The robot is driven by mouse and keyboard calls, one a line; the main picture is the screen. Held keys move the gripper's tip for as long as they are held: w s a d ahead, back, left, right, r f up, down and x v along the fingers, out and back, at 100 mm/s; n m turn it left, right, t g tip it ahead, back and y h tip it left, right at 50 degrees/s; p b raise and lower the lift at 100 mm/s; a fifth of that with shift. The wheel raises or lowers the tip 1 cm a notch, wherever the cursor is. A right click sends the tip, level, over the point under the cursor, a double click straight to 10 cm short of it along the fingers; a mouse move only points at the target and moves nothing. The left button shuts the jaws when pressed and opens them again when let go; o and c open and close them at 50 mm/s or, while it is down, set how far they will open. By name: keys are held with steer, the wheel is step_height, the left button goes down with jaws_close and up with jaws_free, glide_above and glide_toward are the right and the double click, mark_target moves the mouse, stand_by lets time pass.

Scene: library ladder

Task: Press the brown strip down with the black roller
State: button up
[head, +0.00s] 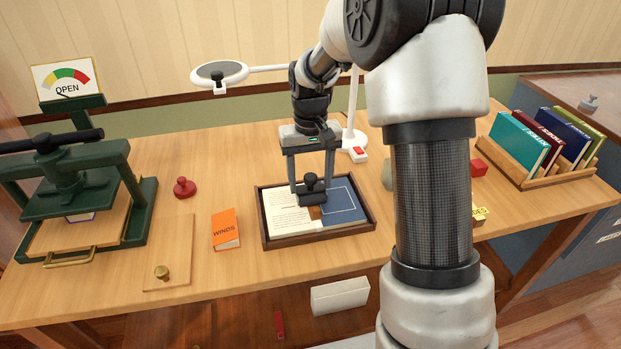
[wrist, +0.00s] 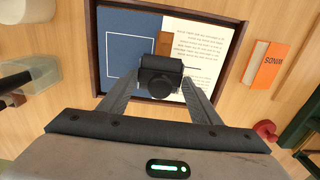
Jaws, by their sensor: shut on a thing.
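My gripper (head: 312,178) is shut on the black roller (head: 313,198) and holds it over the tray (head: 267,242). In the wrist view the roller (wrist: 160,72) sits between my two fingers (wrist: 160,88). The brown strip (head: 315,213) shows just in front of the roller, where the cream printed page (head: 286,213) meets the blue cover (head: 345,213). In the wrist view part of the brown strip (wrist: 164,43) shows beyond the roller. The roller hides the rest. I cannot tell whether the roller touches the strip.
An orange book (head: 226,230) lies left of the tray, with a red-knobbed stamp (head: 184,188) behind it. A green press (head: 70,185) stands far left. A lamp with a ring head (head: 219,73) rises behind. A book rack (head: 530,178) is at the right.

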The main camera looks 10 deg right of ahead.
steer(key=shift+s, duration=0.1)
steer(key=shift+r+p, duration=2.9)
steer(key=shift+r, duration=0.6)
